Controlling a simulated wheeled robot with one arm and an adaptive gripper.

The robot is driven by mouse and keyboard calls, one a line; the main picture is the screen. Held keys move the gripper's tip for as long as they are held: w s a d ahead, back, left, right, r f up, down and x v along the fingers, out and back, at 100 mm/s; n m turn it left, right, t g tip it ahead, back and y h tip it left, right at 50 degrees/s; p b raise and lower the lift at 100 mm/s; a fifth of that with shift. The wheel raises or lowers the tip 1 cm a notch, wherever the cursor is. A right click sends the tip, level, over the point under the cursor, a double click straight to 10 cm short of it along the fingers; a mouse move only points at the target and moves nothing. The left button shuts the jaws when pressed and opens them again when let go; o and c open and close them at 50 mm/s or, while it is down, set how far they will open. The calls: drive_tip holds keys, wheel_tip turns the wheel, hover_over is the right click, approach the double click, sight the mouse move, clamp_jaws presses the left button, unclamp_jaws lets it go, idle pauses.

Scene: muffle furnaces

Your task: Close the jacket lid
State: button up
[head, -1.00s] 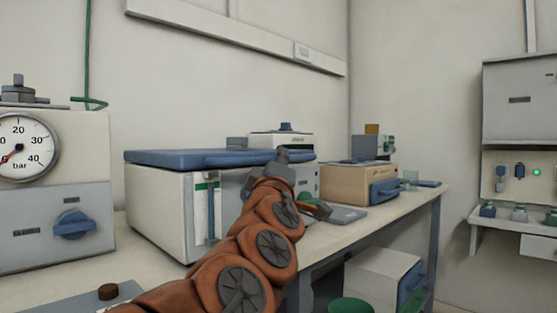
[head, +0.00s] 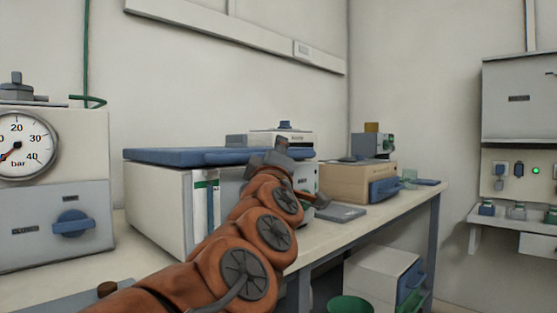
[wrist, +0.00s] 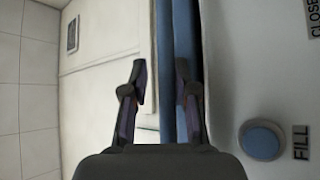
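The blue jacket lid (head: 175,156) lies roughly flat across the top of the white box (head: 155,205) on the bench in the head view. I cannot tell whether it is fully down. In the wrist view the two fingers are apart. A long blue edge (wrist: 166,35) passes between them, close to the right finger. Whether a finger touches it is unclear. A blue round knob (wrist: 262,139) labelled FILL is at the right there.
A tan box with a blue handle (head: 384,189) stands further right on the bench (head: 400,207). A unit with a pressure gauge (head: 18,145) is at the left. A white box (head: 375,275) and green bin (head: 350,304) are below the bench.

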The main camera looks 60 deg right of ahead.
drive_tip(key=shift+s+r, duration=0.1)
drive_tip(key=shift+r, duration=4.2)
drive_tip(key=shift+a, duration=0.1)
drive_tip(key=shift+a+f, duration=0.1)
